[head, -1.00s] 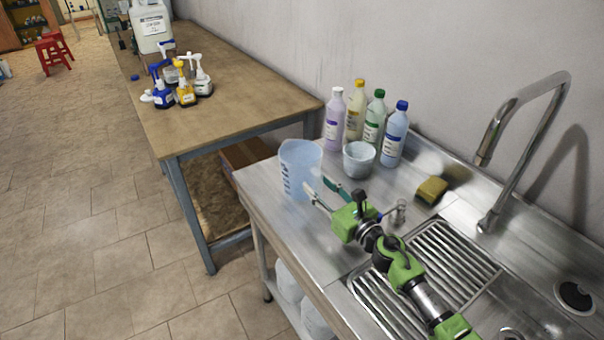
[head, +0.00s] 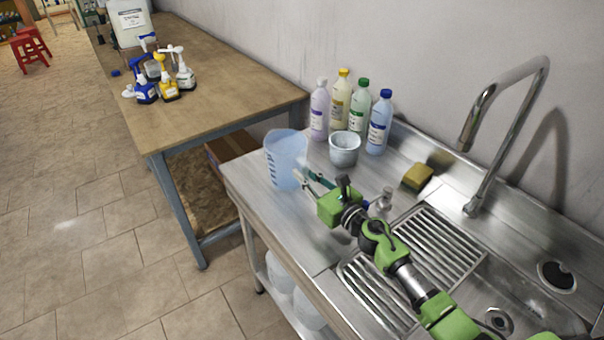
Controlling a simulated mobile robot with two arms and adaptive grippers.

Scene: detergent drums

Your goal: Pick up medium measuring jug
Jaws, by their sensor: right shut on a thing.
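A translucent pale-blue measuring jug (head: 284,155) with dark marks on its side is at the left end of the steel sink counter (head: 300,232). It looks slightly tilted, and I cannot tell whether its base touches the counter. My right gripper (head: 305,178) reaches in from the lower right and is shut on the jug's near right side. The exact contact is too small to make out. A smaller whitish, cup-like vessel (head: 344,150) stands to the right of the jug, apart from the gripper. My left gripper is not in view.
Several capped bottles (head: 378,125) stand along the wall behind the vessels. A yellow sponge (head: 417,177), a tall faucet (head: 490,130) and a small clear item (head: 383,203) are further right. A wooden table (head: 215,95) with spray bottles (head: 168,85) is at the left.

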